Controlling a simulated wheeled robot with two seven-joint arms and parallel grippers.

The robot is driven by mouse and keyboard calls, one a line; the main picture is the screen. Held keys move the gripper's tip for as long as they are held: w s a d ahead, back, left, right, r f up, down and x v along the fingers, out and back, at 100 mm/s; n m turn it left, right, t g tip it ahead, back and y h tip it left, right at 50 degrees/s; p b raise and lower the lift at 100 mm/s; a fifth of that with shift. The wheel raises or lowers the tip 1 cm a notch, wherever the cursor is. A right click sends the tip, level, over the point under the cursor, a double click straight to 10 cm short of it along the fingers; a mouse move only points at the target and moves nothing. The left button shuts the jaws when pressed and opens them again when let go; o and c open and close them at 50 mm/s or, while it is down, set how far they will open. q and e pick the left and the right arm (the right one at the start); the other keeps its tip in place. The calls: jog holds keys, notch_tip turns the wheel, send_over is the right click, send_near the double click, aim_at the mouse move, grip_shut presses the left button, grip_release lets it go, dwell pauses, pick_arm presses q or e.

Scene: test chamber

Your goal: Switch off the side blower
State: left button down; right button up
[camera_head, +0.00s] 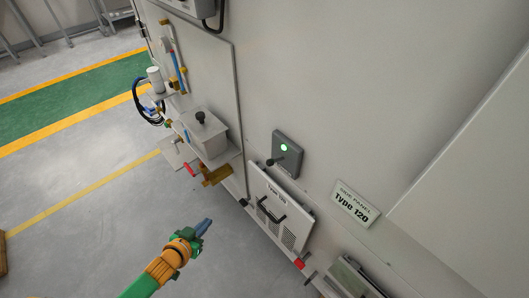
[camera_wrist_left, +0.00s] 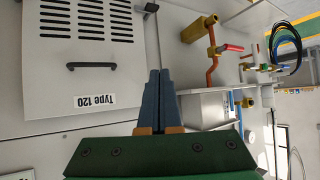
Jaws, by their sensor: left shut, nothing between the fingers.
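A dark grey switch box (camera_head: 287,153) with a lit green lamp (camera_head: 284,147) is on the pale wall in the head view. A black-knobbed lever (camera_head: 272,162) sticks out from its lower left. Below it is a vented side panel (camera_head: 280,207) with a black handle, marked Type 120. This panel (camera_wrist_left: 75,90) shows upside down in the left wrist view. My left gripper (camera_head: 207,222) is shut and empty, below and left of the switch box and apart from the panel; its fingers also show in the wrist view (camera_wrist_left: 159,72). My right gripper is not in view.
A white box with a black knob (camera_head: 204,131) stands on a ledge left of the switch. A red-handled valve on brass and copper pipe (camera_wrist_left: 228,48) juts out nearby. A Type 120 sign (camera_head: 354,204) is at right. The floor at left is open.

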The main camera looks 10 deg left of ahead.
pick_arm(q)
jog(key=w+d+r+m+t+h+p, duration=0.1)
jog(key=d+r+h, duration=0.3)
jog(key=r, duration=0.9)
jog(key=w+d+r+m+t+h+p, duration=0.1)
jog(key=d+r+h, duration=0.3)
jog(key=r, duration=0.9)
jog(key=w+d+m+t, duration=0.1)
jog(key=d, duration=0.2)
jog(key=shift+w+r+t+h, duration=0.3)
jog(key=shift+w+r+h, duration=0.05)
jog(key=shift+r+h, duration=0.05)
jog(key=shift+d, duration=0.1)
jog(key=p, duration=0.2)
send_over(276, 161)
jog(key=s+a, duration=0.1)
jog(key=a, duration=0.2)
jog(key=f, duration=0.2)
jog(key=s+f, duration=0.1)
jog(key=f, duration=0.1)
jog(key=shift+s+d+b, duration=0.1)
jog(key=shift+d+b, duration=0.1)
jog(key=shift+b, duration=0.2)
jog(key=shift+f, duration=0.1)
